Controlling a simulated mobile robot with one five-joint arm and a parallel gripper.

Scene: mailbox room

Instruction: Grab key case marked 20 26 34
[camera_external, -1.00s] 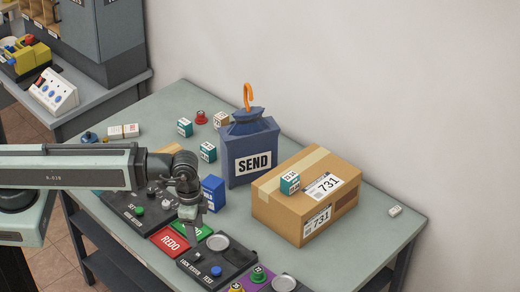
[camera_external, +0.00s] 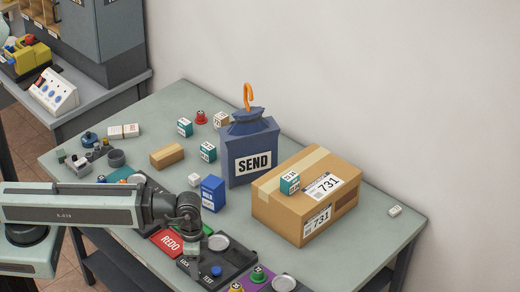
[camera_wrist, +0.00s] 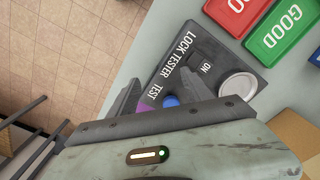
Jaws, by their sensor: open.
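Small teal-and-white number cubes stand on the table: one (camera_external: 184,127) at the back left, one (camera_external: 207,152) left of the blue SEND bag, and one (camera_external: 289,183) on top of the cardboard parcel. Their numbers are too small to read surely, so I cannot tell which is marked 20 26 34. My gripper (camera_external: 191,256) points down over the black lock tester (camera_external: 222,262). In the wrist view my open gripper (camera_wrist: 164,80) has nothing between its fingers; the lock tester (camera_wrist: 200,58) lies beneath.
The SEND bag (camera_external: 252,162) and large 731 parcel (camera_external: 275,211) stand upright as obstacles. A blue box (camera_external: 213,193), a small brown box (camera_external: 166,156) and the red REDO pad (camera_external: 166,242) are nearby. The right table end is mostly clear.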

